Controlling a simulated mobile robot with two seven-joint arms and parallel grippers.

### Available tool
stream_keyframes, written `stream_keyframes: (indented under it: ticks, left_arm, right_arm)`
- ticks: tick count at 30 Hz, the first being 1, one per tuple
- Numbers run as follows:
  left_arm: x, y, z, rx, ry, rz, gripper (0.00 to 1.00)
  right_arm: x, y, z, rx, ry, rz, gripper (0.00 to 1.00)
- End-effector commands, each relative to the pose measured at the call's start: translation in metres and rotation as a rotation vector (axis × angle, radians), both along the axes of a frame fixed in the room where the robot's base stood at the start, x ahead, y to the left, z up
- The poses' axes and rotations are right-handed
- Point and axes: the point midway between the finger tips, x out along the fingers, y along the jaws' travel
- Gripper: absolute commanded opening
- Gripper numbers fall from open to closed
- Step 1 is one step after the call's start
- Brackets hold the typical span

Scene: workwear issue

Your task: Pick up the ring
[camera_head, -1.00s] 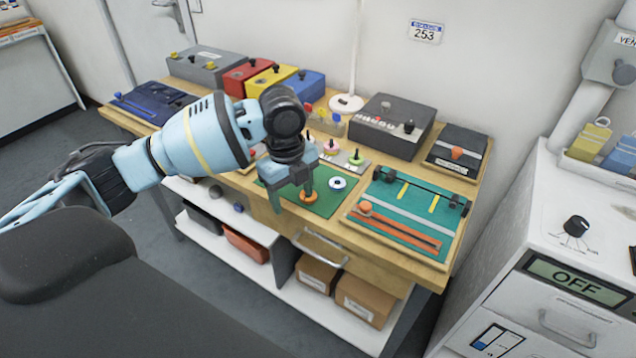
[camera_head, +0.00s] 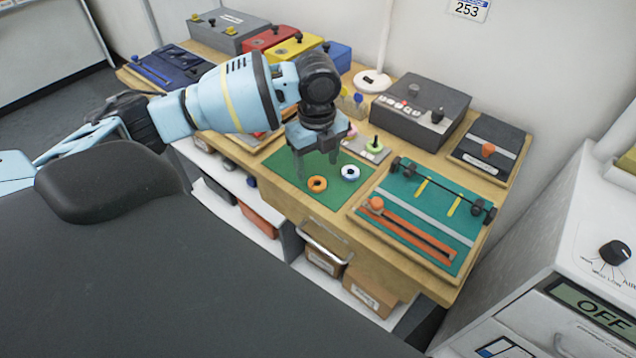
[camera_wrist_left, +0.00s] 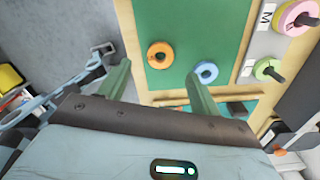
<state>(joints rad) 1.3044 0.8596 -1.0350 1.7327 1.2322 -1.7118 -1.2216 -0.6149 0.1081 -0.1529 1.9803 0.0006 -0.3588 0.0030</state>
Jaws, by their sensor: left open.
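An orange ring (camera_head: 317,190) lies flat on the green mat (camera_head: 285,160) at the table's front. A white and blue ring (camera_head: 350,178) lies to its right on the same mat. My left gripper (camera_head: 319,166) is open and empty, pointing down above the mat close to the orange ring. My right gripper is not in view.
A teal board (camera_head: 425,215) with a black bar and orange strip lies right of the mat. Pegs with pink and green rings (camera_head: 374,150) stand behind it. A grey control box (camera_head: 420,108) and coloured boxes line the back. A drawer handle (camera_head: 325,243) juts from the table front.

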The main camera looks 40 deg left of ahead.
Motion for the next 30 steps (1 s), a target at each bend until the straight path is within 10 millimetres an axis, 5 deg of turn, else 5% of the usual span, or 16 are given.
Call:
stream_keyframes:
  ticks: [12,22,30]
  left_arm:
    - [0.0,-0.001,-0.045,0.001,0.001,0.0,0.64]
    - [0.0,-0.001,-0.051,0.0,-0.002,0.0,0.64]
    - [0.0,-0.001,-0.05,0.0,-0.002,0.0,0.28]
  right_arm:
    - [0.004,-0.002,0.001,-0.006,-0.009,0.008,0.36]
    - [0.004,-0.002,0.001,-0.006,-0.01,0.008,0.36]
    - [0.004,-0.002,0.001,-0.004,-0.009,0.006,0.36]
